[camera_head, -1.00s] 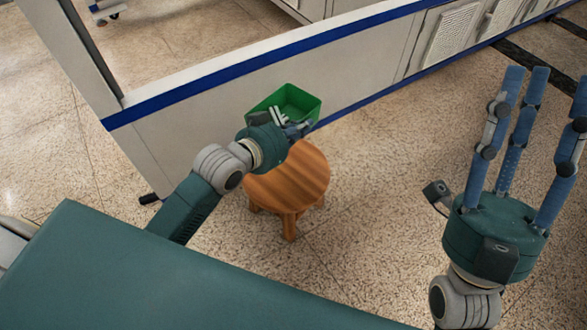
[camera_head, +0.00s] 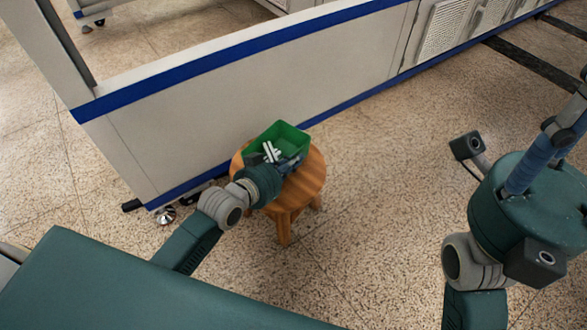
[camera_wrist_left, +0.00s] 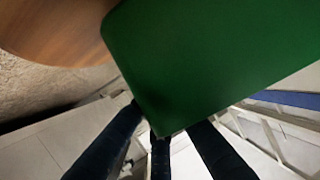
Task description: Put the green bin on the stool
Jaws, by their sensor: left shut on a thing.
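The green bin (camera_head: 291,137) is an open-topped box, seen over the stool in the head view. My left gripper (camera_head: 281,160) is shut on the bin's near side. In the left wrist view the bin's green wall (camera_wrist_left: 215,55) fills the upper right, with the gripper's dark fingers (camera_wrist_left: 160,150) against its lower edge. The round wooden stool (camera_head: 307,183) stands beneath the bin, and its top also shows in the left wrist view (camera_wrist_left: 50,30). I cannot tell whether the bin touches the stool top. My right gripper (camera_head: 560,140) is at the right edge, its fingers partly cut off.
A long white gantry side with a blue stripe (camera_head: 225,65) runs behind the stool, close to it. A caster foot (camera_head: 166,214) stands left of the stool. The speckled floor (camera_head: 390,170) right of the stool is clear.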

